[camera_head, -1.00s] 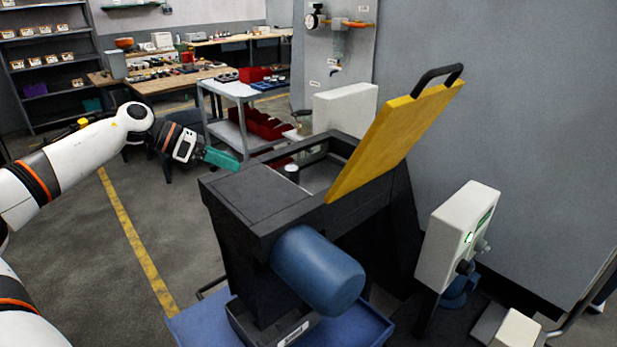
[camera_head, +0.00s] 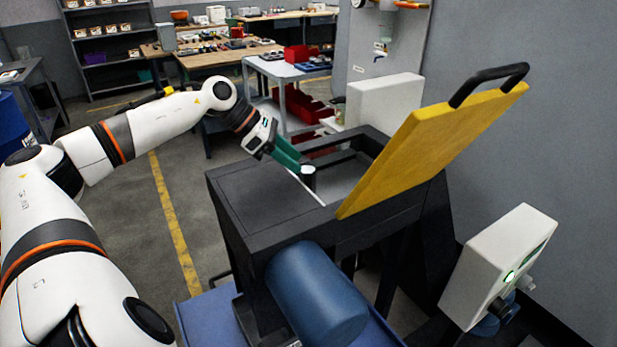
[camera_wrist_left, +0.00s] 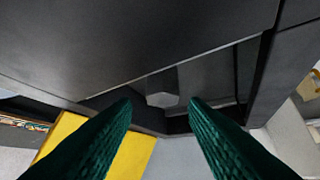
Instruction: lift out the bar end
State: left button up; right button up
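The bar end (camera_head: 309,180) is a short dark cylinder with a pale top. It stands upright in the open well of the dark machine (camera_head: 262,200). In the left wrist view the bar end (camera_wrist_left: 162,90) shows a pale end face, ahead of and between the fingertips. My left gripper (camera_head: 297,164) reaches over the machine's far left edge, its green fingers close beside the bar end. The fingers (camera_wrist_left: 160,112) are apart with nothing held between them. The head view cannot show whether they touch it. My right gripper is not in view.
A raised yellow lid (camera_head: 430,150) with a black handle stands over the right side of the well. A blue cylinder (camera_head: 315,295) sits at the machine's front. A pale control box (camera_head: 498,265) stands at right. A grey cart (camera_head: 285,70) with red bins is behind.

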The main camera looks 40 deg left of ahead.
aim_at(306, 169)
pick_arm(q)
jog(key=shift+p+x, duration=1.05)
jog(key=shift+p, duration=0.2)
jog(key=shift+p+x, duration=0.5)
jog(key=shift+x, duration=0.65)
jog(key=shift+w+d+f, duration=0.1)
jog(key=shift+w+f, duration=0.15)
jog(key=shift+w, duration=0.1)
jog(key=shift+f, duration=0.15)
grip_shut()
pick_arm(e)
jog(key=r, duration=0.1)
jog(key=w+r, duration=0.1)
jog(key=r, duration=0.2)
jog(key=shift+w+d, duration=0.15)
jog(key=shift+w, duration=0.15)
